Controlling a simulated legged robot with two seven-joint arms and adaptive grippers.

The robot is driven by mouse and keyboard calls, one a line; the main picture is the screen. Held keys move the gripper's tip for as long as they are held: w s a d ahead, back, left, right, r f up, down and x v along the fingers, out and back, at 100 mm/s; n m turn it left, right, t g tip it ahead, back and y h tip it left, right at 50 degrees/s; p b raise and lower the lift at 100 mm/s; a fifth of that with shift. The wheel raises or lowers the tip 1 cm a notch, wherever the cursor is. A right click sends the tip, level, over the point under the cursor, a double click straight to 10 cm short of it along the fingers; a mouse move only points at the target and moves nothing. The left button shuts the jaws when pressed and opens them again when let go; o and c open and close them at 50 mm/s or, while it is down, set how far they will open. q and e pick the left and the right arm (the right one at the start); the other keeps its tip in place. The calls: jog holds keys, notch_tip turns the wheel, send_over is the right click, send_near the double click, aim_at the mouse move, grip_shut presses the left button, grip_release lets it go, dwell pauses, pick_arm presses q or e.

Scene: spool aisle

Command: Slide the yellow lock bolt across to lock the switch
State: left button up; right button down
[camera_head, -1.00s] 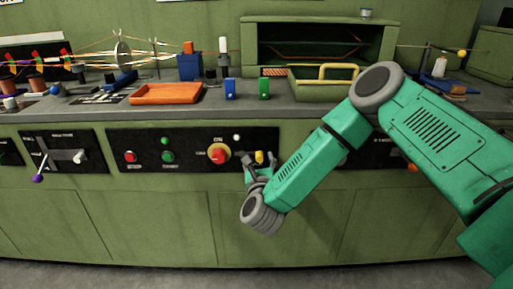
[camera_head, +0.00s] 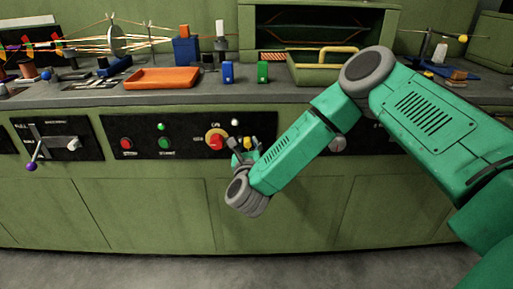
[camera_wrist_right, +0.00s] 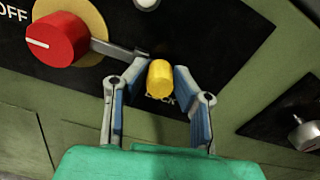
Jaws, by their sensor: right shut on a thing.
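The yellow lock bolt (camera_wrist_right: 160,78) shows as a yellow knob on the black panel, above a partly covered "LOCK" label in the wrist view. It is small and partly hidden in the head view (camera_head: 247,142). The red switch knob (camera_wrist_right: 57,38), on a yellow disc, is to its left and also shows in the head view (camera_head: 215,141). A grey bar runs from the knob towards the bolt. My right gripper (camera_wrist_right: 161,72) has a finger on each side of the bolt and is shut on it; the head view shows it at the panel (camera_head: 243,148). My left gripper is not visible.
A white lamp (camera_head: 234,122) sits above the bolt. Red (camera_head: 126,144) and green (camera_head: 165,143) buttons are further left. A lever with a purple ball (camera_head: 32,167) is at far left. The bench above holds an orange tray (camera_head: 160,79) and blocks.

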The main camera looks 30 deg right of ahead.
jog(key=shift+w+a, duration=0.1)
jog(key=shift+a, duration=0.15)
jog(key=c, duration=1.4)
grip_release()
jog(key=shift+o, duration=0.4)
jog(key=shift+a, duration=0.1)
jog(key=v, duration=0.7)
jog(key=shift+a, duration=0.1)
